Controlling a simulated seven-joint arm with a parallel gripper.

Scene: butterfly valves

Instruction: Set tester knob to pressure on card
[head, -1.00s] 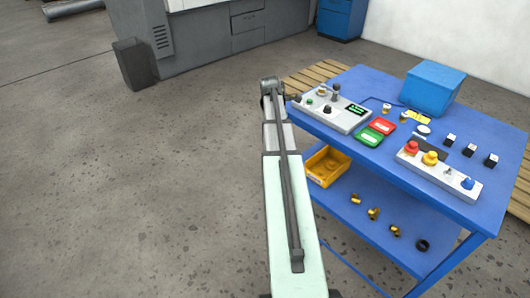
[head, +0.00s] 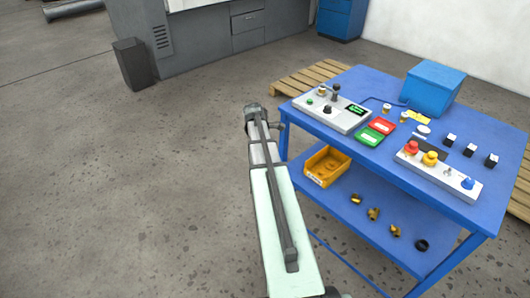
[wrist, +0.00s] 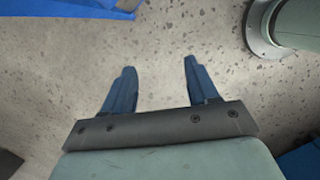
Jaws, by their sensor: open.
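The tester (head: 338,116) is a pale grey panel at the left end of the blue table in the head view. It carries a black knob (head: 327,109), a green button, a brass fitting and a small dark display with green marks (head: 357,109). A yellow card (head: 418,117) lies behind the red and green trays; its writing is too small to read. My gripper (wrist: 155,85) shows in the wrist view with two blue fingers spread apart, empty, above the bare floor. In the head view my arm stands left of the table, and the fingers are not visible there.
The blue table (head: 395,157) also holds a blue box (head: 432,88), a second control box (head: 437,171), small black-and-white blocks and brass parts. A yellow bin (head: 326,166) and several fittings lie on the lower shelf. Open floor lies left of the table.

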